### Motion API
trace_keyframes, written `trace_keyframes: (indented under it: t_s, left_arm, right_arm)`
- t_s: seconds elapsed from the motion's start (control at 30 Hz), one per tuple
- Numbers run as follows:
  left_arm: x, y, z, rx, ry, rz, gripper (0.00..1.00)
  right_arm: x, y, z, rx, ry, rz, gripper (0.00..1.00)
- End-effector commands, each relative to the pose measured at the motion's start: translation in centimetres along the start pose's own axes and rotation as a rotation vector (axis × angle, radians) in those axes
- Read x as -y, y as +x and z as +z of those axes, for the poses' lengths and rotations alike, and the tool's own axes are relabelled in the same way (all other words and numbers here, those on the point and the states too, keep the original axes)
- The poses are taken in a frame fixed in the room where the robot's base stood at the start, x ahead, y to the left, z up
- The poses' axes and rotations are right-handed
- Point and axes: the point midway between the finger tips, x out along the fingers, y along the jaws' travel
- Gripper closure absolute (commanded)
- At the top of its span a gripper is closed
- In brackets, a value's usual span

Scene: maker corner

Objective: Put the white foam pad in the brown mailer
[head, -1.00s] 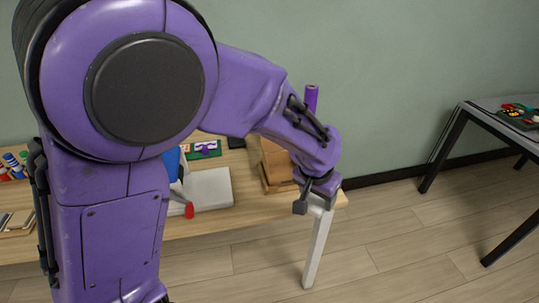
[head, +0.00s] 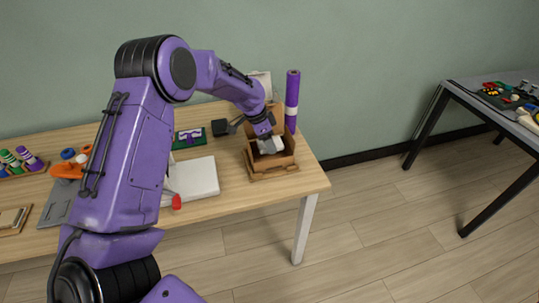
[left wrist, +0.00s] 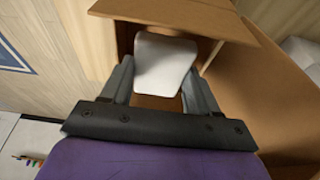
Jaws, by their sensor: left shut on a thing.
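The brown mailer (head: 272,170) is an open cardboard box near the right end of the wooden table, with its flaps up. My left gripper (head: 268,147) reaches down into its opening from above. In the left wrist view, the white foam pad (left wrist: 163,62) sits between the two grey fingers of my left gripper (left wrist: 160,88), which is shut on it. The pad is within the cardboard walls of the mailer (left wrist: 258,75); whether it touches the bottom I cannot tell. My right gripper is not in view.
A purple roll (head: 292,88) with a white band stands just behind the mailer. A white slab (head: 198,178), a green board (head: 189,138) and a small black block (head: 222,127) lie to its left. A second table (head: 480,103) stands apart at right.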

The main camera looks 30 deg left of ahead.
Motion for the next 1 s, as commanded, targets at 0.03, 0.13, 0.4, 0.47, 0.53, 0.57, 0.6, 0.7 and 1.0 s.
trace_keyframes:
  t_s: [0.03, 0.13, 0.4, 0.47, 0.53, 0.57, 0.6, 0.7, 1.0]
  left_arm:
    - [-0.1, 0.9, 0.3, 0.002, -0.001, 0.002, 0.68]
    - [-0.1, 2.2, 0.7, 0.001, -0.002, 0.001, 0.68]
    - [-0.1, 5.7, 1.7, -0.002, -0.001, -0.001, 0.68]
    - [-0.1, 5.7, 1.6, -0.002, -0.001, -0.002, 0.68]
    - [-0.1, 5.7, 1.6, -0.002, -0.001, -0.001, 0.68]
    - [-0.1, 5.7, 1.6, -0.002, -0.001, -0.001, 0.68]
    - [-0.1, 5.7, 1.6, -0.002, -0.001, -0.001, 0.68]
    - [-0.1, 6.0, 1.7, -0.002, -0.001, -0.001, 0.68]
    - [-0.1, 6.0, 1.7, -0.002, -0.001, -0.001, 0.29]
  right_arm:
    - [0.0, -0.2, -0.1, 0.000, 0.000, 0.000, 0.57]
    - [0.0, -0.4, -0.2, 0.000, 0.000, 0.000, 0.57]
    - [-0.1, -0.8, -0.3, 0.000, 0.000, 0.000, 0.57]
    - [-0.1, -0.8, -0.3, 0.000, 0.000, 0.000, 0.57]
    - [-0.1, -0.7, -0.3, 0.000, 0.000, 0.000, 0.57]
    - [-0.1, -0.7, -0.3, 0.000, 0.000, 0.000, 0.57]
    - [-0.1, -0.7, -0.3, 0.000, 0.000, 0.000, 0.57]
    - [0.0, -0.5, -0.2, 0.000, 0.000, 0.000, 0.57]
    - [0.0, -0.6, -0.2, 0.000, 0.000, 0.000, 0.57]
